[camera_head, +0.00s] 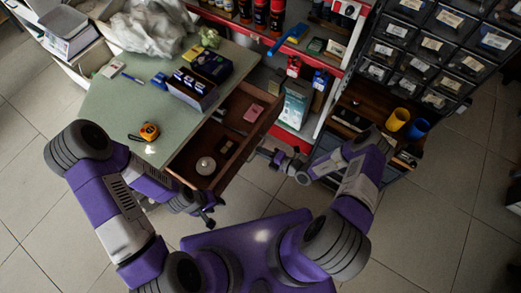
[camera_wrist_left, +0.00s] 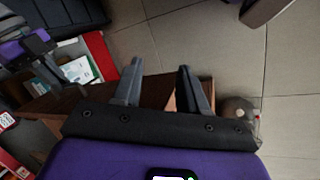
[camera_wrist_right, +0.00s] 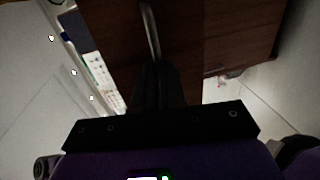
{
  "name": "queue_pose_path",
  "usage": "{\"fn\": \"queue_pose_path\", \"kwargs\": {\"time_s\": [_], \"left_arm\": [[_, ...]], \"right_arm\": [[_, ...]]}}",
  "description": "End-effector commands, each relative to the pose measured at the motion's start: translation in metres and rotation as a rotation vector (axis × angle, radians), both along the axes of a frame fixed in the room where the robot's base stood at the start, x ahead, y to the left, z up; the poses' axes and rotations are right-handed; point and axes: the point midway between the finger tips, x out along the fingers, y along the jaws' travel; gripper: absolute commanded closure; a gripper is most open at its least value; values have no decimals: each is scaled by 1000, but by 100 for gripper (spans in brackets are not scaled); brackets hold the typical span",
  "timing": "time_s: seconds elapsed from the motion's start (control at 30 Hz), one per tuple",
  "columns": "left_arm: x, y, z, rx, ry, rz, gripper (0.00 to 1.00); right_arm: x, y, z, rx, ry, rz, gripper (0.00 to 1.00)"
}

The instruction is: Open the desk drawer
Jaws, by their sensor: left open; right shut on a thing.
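The brown wooden desk drawer (camera_head: 240,148) stands pulled out from under the green-topped desk (camera_head: 120,105), with its inside showing in the head view. My right gripper (camera_head: 262,154) is at the drawer's front. In the right wrist view its fingers (camera_wrist_right: 158,75) are shut on the curved metal handle (camera_wrist_right: 150,28) of the dark wood drawer front (camera_wrist_right: 190,40). My left gripper (camera_head: 207,215) is open and empty, low beside the drawer's near corner. Its two spread fingers (camera_wrist_left: 160,78) show in the left wrist view, with brown wood behind them.
Inside the drawer lie a round pale object (camera_head: 206,165), a pink item (camera_head: 253,113) and smaller things. A red shelf (camera_head: 304,132) stands close to the drawer's right. Tiled floor is clear at lower right.

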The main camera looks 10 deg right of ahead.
Motion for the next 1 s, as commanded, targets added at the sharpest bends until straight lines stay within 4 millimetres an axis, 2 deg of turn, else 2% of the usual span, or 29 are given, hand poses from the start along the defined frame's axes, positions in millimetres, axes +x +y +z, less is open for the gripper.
{"fn": "queue_pose_path", "kwargs": {"time_s": [0.23, 0.27, 0.4, 0.77, 1.0], "left_arm": [[0, 0, 0, 0, 0, 0, 57], [0, 0, 0, 0, 0, 0, 57], [0, 0, 0, 0, 0, 0, 57], [0, 0, 1, 0, 0, 0, 57], [0, 0, 7, 0, 0, 0, 57]], "right_arm": [[1, -1, 1, -1, -2, -3, 100], [1, -1, 1, -1, -2, -3, 87], [1, -1, 0, 0, -2, -2, 65], [-3, -4, 1, -1, 0, -2, 65], [-30, -30, 10, -2, 1, -4, 65]]}}
